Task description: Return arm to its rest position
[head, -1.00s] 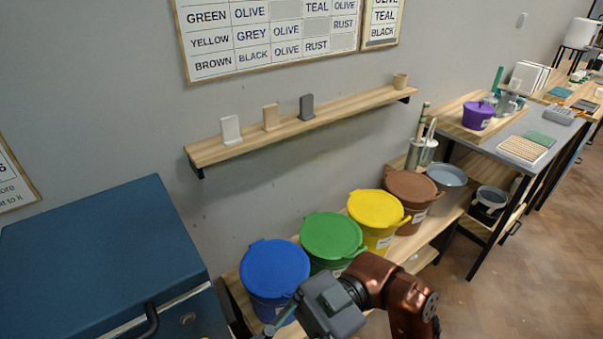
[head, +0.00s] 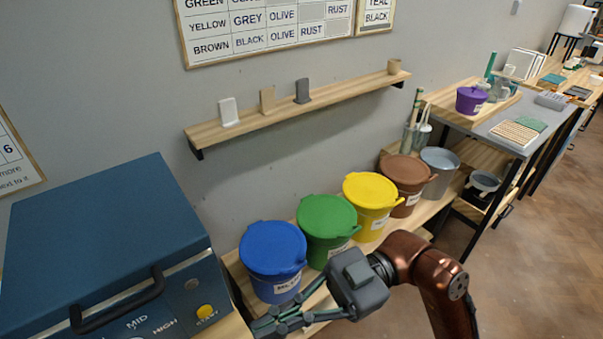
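My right arm comes in from the lower right, copper-coloured, with a dark grey gripper (head: 275,322) at the bottom centre. Its jointed fingers point to the lower left, in front of the blue bucket (head: 273,250). No object shows in the fingers, but their tips overlap in the view and I cannot tell how far apart they are. Whether the gripper touches the bench below the buckets is not clear. My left arm and gripper are out of view.
Green (head: 327,220), yellow (head: 370,193) and brown (head: 404,173) buckets stand in the row on the wooden bench. A blue kiln-like box (head: 105,225) with a black handle is at the left. A wall shelf (head: 290,112) holds small tiles. Floor is clear at right.

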